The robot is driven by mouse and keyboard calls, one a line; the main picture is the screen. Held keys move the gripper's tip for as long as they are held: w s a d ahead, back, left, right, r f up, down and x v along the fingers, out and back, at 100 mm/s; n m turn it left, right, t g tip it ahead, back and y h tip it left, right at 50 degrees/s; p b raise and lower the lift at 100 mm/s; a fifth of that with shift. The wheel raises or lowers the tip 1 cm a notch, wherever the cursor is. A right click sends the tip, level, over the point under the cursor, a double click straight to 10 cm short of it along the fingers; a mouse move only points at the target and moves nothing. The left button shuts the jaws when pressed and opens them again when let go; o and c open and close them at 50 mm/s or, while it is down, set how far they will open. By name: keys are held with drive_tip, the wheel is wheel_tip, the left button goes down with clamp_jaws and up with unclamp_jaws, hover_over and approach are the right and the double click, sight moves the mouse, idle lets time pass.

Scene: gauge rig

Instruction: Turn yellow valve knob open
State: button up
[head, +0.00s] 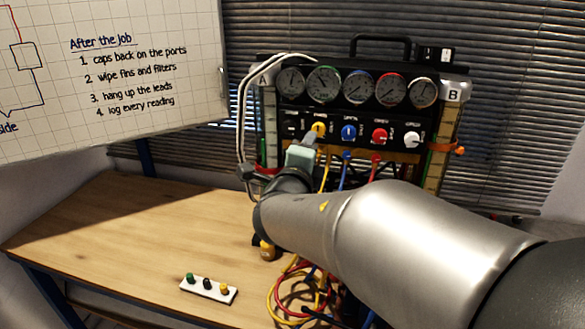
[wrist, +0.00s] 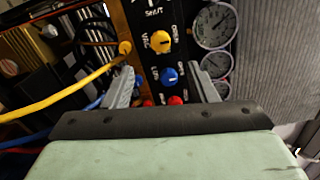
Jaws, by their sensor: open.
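The yellow valve knob (head: 319,129) is on the black front panel of the gauge rig (head: 360,127), left of the blue knob (head: 349,132). In the wrist view the yellow knob (wrist: 160,41) sits on the panel beyond my gripper, above the blue knob (wrist: 169,76). My gripper (wrist: 164,80) is open, with its two grey fingers apart and nothing between them touching. In the head view my gripper (head: 307,143) is in front of the panel, just below and left of the yellow knob. Its fingertips are partly hidden there.
A red knob (head: 379,135) and a white knob (head: 411,140) continue the row. Yellow, blue and red hoses hang below the panel; the yellow hose (wrist: 75,93) passes left of my fingers. A white strip with three caps (head: 208,290) lies on the wooden table (head: 120,230), otherwise clear at left.

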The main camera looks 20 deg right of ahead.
drive_tip(key=v, duration=0.5)
drive_tip(key=shift+s+a, duration=0.25)
drive_tip(key=shift+s, duration=0.05)
